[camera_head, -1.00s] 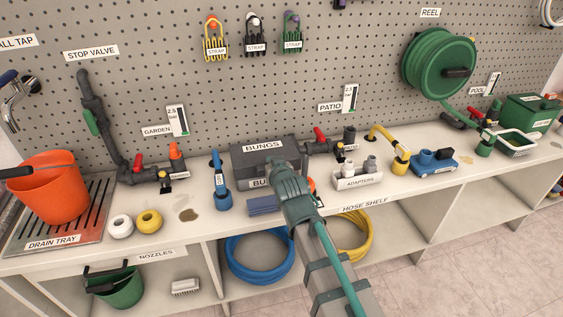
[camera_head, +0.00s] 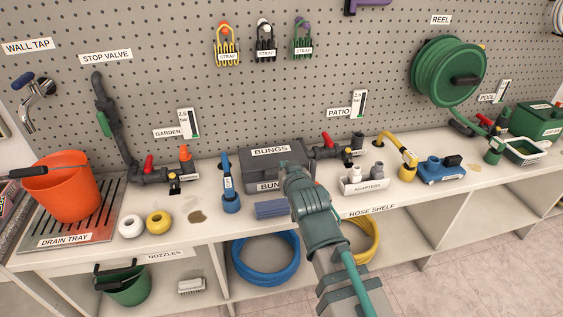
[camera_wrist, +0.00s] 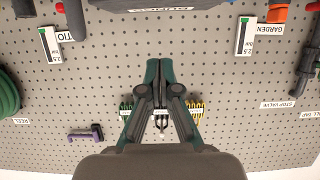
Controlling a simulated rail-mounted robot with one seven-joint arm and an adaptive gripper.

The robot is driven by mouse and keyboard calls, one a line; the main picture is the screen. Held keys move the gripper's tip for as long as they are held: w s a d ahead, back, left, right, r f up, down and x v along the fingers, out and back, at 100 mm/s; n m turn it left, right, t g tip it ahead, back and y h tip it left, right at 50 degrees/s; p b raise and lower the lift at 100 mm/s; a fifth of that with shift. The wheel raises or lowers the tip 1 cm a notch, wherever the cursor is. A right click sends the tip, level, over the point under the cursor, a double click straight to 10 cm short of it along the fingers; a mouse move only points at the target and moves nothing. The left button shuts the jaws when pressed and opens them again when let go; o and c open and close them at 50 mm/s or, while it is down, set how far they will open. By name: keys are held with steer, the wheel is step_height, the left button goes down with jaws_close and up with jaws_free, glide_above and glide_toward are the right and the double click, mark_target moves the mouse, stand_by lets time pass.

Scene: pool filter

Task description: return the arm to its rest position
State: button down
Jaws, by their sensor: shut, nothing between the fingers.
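My gripper (camera_head: 287,168) is at the end of my arm, in front of the right part of the grey bungs box (camera_head: 262,168) in the head view. The arm hides part of the shelf and the box's right side. In the wrist view my gripper (camera_wrist: 161,62) has its two dark fingers together with nothing between them. That view is upside down, with the pegboard (camera_wrist: 90,90) behind the fingers and the edge of the bungs box at the top. The fingers appear apart from the board; I cannot tell the exact gap to the box.
The shelf holds an orange bucket (camera_head: 66,192) on a drain tray, a blue fitting (camera_head: 230,192), an adapters tray (camera_head: 362,186) and a yellow pipe piece (camera_head: 398,148). Straps (camera_head: 265,45) hang on the pegboard. Coiled blue hose (camera_head: 265,258) lies below. The front floor looks clear.

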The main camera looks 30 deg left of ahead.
steer(key=s+d+f+m+g+h+p, duration=0.1)
steer(key=s+d+f+g+h, duration=0.15)
steer(key=d+f, duration=0.85)
steer(key=s+d+f+m+g+h+p, duration=0.1)
steer(key=s+d+f+g+h, duration=0.2)
steer(key=d+f, duration=0.75)
steer(key=s+d+f+m+g+h, duration=0.1)
steer(key=d+f+g+h, duration=0.45)
steer(key=f, duration=0.95)
steer(key=s+d+f+m+g+p, duration=0.1)
steer(key=s+d+f+m+g, duration=0.1)
steer(key=s+d+f, duration=0.3)
steer(key=s+d+f+m+g+p, duration=0.1)
steer(key=s+d+f, duration=0.4)
steer(key=s+d, duration=0.5)
steer(key=s+d+f+m+g+y+p, duration=0.1)
steer(key=s+d+f, duration=0.3)
steer(key=s+d, duration=0.4)
steer(key=shift+s+d+f+m+g, duration=0.25)
steer(key=shift+s+f+m+g, duration=0.15)
steer(key=shift+s+m+g, duration=0.5)
